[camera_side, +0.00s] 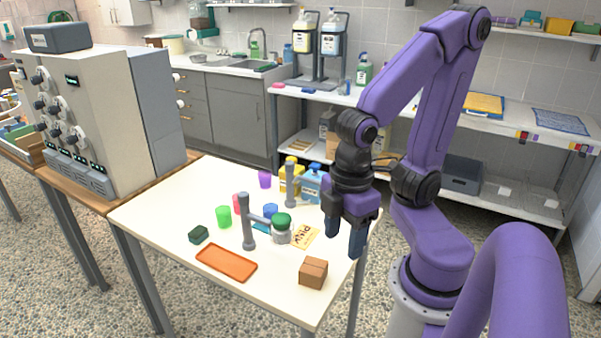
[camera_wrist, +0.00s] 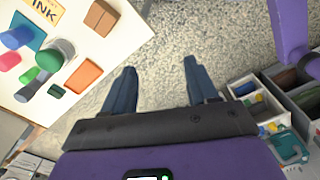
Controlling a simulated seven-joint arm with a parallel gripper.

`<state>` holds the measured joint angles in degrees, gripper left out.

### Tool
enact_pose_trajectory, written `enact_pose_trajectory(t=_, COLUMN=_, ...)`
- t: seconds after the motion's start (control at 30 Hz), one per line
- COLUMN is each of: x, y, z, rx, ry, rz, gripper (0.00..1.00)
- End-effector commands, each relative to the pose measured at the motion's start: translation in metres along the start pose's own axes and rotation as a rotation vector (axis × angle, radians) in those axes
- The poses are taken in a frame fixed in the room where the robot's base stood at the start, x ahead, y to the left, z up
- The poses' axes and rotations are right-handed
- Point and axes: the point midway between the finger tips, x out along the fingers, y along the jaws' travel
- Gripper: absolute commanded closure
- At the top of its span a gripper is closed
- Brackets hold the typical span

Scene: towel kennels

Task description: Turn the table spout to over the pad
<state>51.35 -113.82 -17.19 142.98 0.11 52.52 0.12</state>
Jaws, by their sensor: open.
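A grey post with a short side arm (camera_side: 248,228) stands upright on the white table, its arm reaching right toward a green-topped jar (camera_side: 281,231). A second grey post (camera_side: 290,186) stands farther back. I cannot tell for sure which post is the table spout. A flat blue pad (camera_side: 261,227) lies partly hidden behind the front post and jar; it also shows in the wrist view (camera_wrist: 30,24). My gripper (camera_side: 344,237) is open and empty, pointing down near the table's right edge, apart from the posts. The wrist view shows bare floor between its fingers (camera_wrist: 160,68).
A cream card with lettering (camera_side: 305,237) lies right of the jar. A brown box (camera_side: 313,273), an orange tray (camera_side: 226,263) and a dark green block (camera_side: 198,234) are nearer the front. Green (camera_side: 223,216) and purple (camera_side: 265,179) cups and bottles (camera_side: 311,185) stand around the posts.

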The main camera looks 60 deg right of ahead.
Motion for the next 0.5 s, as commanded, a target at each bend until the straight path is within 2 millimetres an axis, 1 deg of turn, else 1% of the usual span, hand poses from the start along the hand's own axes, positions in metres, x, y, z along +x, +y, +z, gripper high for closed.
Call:
enact_pose_trajectory(t=0.07, x=-0.003, y=0.007, z=-0.007, rx=0.041, ry=-0.001, rz=0.001, gripper=0.41)
enact_pose_trajectory(t=0.17, x=-0.01, y=0.024, z=-0.022, rx=0.138, ry=-0.001, rz=0.004, gripper=0.41)
enact_pose_trajectory(t=0.27, x=-0.019, y=0.052, z=-0.041, rx=0.275, ry=-0.003, rz=0.007, gripper=0.41)
enact_pose_trajectory(t=0.3, x=-0.023, y=0.065, z=-0.047, rx=0.331, ry=-0.004, rz=0.008, gripper=0.41)
enact_pose_trajectory(t=0.37, x=-0.028, y=0.085, z=-0.055, rx=0.418, ry=-0.006, rz=0.01, gripper=0.41)
enact_pose_trajectory(t=0.4, x=-0.031, y=0.1, z=-0.059, rx=0.474, ry=-0.006, rz=0.011, gripper=0.41)
enact_pose_trajectory(t=0.47, x=-0.036, y=0.121, z=-0.064, rx=0.558, ry=-0.008, rz=0.013, gripper=0.41)
enact_pose_trajectory(t=0.5, x=-0.039, y=0.137, z=-0.067, rx=0.615, ry=-0.007, rz=0.014, gripper=0.41)
